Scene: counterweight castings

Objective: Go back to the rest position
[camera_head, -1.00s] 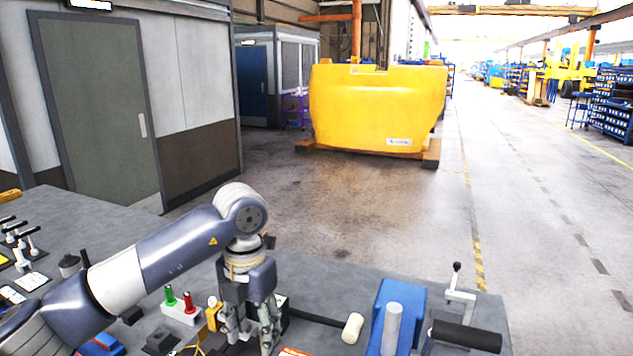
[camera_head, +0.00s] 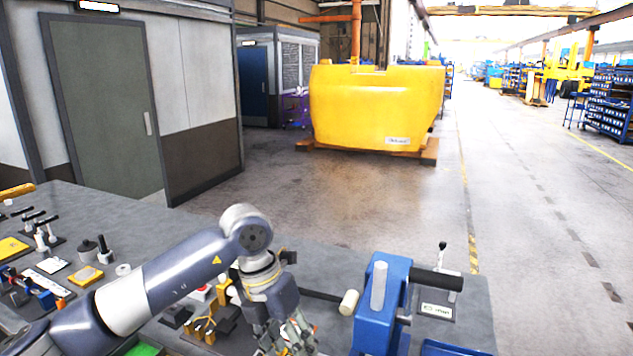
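My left gripper (camera_head: 290,338) is over the front middle of the grey workbench (camera_head: 335,262), pointing down, with its fingers near the bottom edge of the picture. Small parts on the bench lie behind and under the fingers, so I cannot tell how far apart they are or whether something is between them. My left arm reaches in from the lower left, with its elbow raised above the bench. My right gripper is not in the picture.
A blue device (camera_head: 377,305) with a grey cylinder and black handle stands right of my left gripper. A pale-headed mallet (camera_head: 349,302) lies between. A lever on a plate (camera_head: 441,281) stands at right. Small tools crowd the left. A yellow casting (camera_head: 375,105) stands beyond on the floor.

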